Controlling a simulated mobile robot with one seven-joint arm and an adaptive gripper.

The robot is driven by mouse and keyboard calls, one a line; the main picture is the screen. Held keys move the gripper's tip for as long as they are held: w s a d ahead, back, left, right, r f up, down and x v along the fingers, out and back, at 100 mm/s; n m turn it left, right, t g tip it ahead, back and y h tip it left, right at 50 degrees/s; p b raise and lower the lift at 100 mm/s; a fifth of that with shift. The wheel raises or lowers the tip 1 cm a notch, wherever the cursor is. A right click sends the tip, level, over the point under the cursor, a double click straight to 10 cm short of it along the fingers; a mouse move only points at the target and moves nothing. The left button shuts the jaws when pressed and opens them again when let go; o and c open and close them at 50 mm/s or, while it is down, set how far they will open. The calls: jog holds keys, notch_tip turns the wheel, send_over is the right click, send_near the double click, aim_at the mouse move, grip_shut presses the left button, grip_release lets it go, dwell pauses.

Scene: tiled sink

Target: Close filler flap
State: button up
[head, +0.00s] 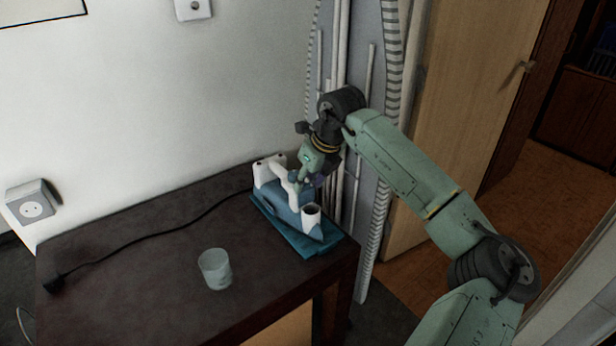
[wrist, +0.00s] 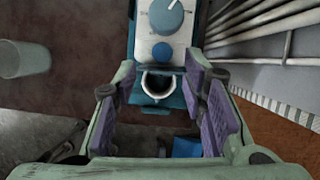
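A blue and white iron (head: 285,205) lies on a teal base (head: 334,240) at the table's far right corner. Its open, dark filler hole (wrist: 158,84) shows in the wrist view, with a white rim; it also shows in the head view (head: 312,209). A thin dark-blue piece (wrist: 160,69) at the hole's upper edge looks like the flap, standing up, seen edge-on. My gripper (head: 309,181) is above the iron. In the wrist view its purple-padded fingers (wrist: 160,79) are apart and empty, one on each side of the hole. I cannot tell whether either finger touches the iron.
A clear glass (head: 215,269) stands on the dark table (head: 130,290), left of the iron. A black cord (head: 160,238) runs across the table to a plug. White pipes (head: 340,60) rise close behind the iron. The table's front left is clear.

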jog(key=shift+f, duration=0.15)
jog(key=shift+c, duration=0.3)
grip_shut()
